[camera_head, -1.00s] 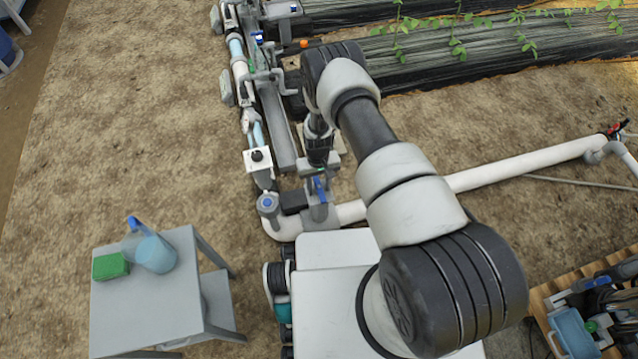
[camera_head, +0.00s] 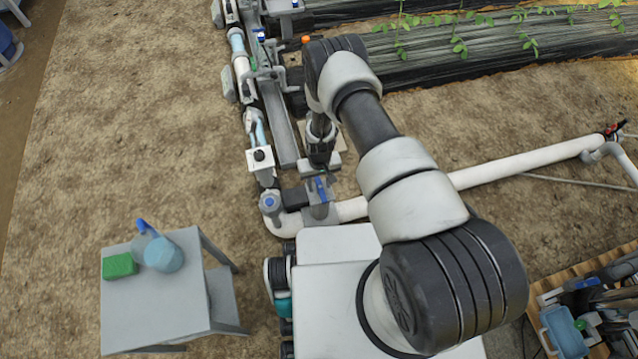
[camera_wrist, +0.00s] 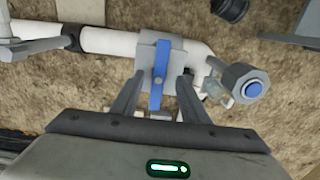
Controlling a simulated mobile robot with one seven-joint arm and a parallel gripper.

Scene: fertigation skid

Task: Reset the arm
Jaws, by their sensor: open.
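My arm reaches forward and bends down over the pipe line in the head view. My gripper (camera_wrist: 158,84) is open and empty, with its two grey fingers spread apart in the wrist view. A grey valve block with a blue handle (camera_wrist: 157,78) shows between and beyond the fingers. I cannot tell how far below them it is. In the head view the blue handle (camera_head: 320,188) shows just below my wrist, which hides part of the pipework there. The fingertips cannot be made out in the head view.
A blue-capped fitting (camera_head: 269,202) stands at the pipe corner, left of the valve. A white pipe (camera_head: 520,160) runs to the right. A small grey table (camera_head: 165,312) at lower left carries a green sponge (camera_head: 119,265) and a blue jug (camera_head: 163,254). A wooden pallet with equipment lies at lower right.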

